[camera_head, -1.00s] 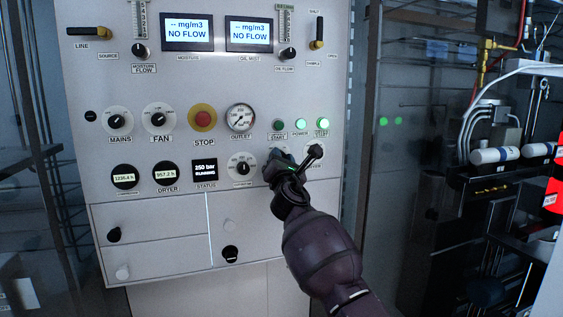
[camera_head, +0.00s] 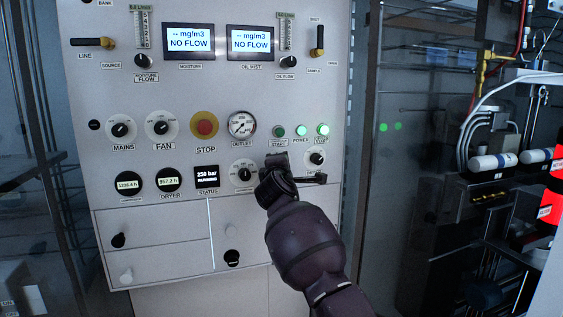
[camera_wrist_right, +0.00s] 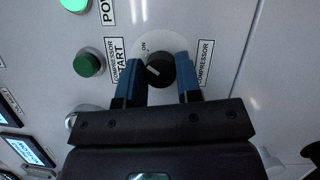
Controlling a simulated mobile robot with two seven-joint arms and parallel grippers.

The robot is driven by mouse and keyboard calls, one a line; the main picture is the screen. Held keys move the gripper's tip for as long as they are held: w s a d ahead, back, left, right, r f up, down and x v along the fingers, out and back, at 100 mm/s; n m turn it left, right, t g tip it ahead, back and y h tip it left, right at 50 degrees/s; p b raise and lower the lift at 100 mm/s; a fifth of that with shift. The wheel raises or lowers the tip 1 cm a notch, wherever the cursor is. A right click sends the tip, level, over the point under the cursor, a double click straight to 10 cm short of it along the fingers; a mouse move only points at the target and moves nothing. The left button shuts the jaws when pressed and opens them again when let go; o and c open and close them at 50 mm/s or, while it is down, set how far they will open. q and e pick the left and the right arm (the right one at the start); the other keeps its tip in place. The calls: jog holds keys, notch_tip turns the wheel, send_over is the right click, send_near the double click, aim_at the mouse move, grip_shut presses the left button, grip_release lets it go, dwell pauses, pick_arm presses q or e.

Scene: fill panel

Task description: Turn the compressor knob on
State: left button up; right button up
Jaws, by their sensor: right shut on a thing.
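The compressor knob (camera_wrist_right: 160,71) is a black round knob on a white dial plate, with ON printed at its upper left in the right wrist view. Its white mark points to the left side, below the ON print. My right gripper (camera_wrist_right: 161,82) has its two blue fingers on either side of the knob and is shut on it. In the head view my right gripper (camera_head: 276,164) is at the panel below the START button and hides the knob. My left gripper is not in view.
The control panel (camera_head: 150,80) carries several other knobs, gauges and displays. A green start button (camera_wrist_right: 88,63) sits beside the knob, and another black knob (camera_head: 316,157) is to its right in the head view. A red stop button (camera_head: 204,126) is further left.

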jog(key=shift+m+g+p, duration=0.4)
jog(key=shift+m+p, duration=0.05)
jog(key=shift+m, duration=0.45)
jog(key=o, duration=0.9)
jog(key=shift+s+a+b, duration=0.15)
jog(key=shift+s, duration=1.75)
jog(key=shift+s+a+b, duration=0.15)
jog(key=shift+s, duration=1.75)
